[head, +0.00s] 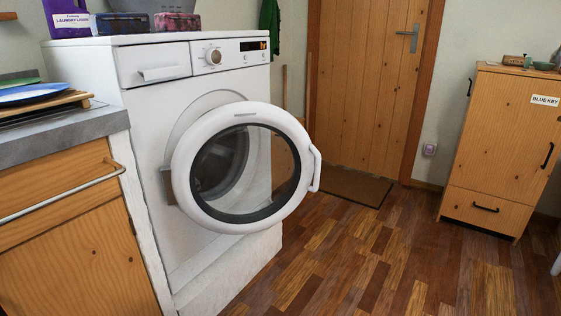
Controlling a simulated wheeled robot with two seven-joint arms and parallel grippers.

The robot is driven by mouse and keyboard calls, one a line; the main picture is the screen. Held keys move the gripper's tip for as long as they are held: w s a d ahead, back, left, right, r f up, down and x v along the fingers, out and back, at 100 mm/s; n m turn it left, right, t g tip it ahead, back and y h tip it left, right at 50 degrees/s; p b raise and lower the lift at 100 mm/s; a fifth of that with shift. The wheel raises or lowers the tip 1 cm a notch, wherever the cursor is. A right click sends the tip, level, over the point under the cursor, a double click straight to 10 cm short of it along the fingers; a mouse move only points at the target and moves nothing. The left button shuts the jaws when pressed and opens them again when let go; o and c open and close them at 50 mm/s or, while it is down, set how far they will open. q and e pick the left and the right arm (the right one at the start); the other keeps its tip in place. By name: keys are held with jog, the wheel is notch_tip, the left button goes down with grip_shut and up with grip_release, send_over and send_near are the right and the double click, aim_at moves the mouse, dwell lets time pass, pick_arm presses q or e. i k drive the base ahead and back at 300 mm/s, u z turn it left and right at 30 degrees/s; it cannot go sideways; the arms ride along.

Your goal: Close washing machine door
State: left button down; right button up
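The white washing machine (160,110) stands at the left of the head view, past the end of the counter. Its round door (190,205) has a white ring, a dark inner rim and clear glass. The door stands open, swung out from the front on a hinge at its left side. Its white handle (315,168) is on the right edge, facing the room. The drum opening is partly hidden behind the door and shows through the glass. Neither of my grippers is in the head view.
A counter (55,128) with a blue plate (30,93) and a rail (60,195) is at the left. Laundry liquid (72,20) and boxes stand on the machine. A wooden cabinet (500,150) is at the right. The wooden floor (370,245) in front is clear, up to a mat (345,186).

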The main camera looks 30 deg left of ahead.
aim_at(178, 179)
jog(key=u, duration=0.85)
jog(key=i, duration=0.95)
jog(key=z, duration=0.9)
jog(key=i, duration=0.6)
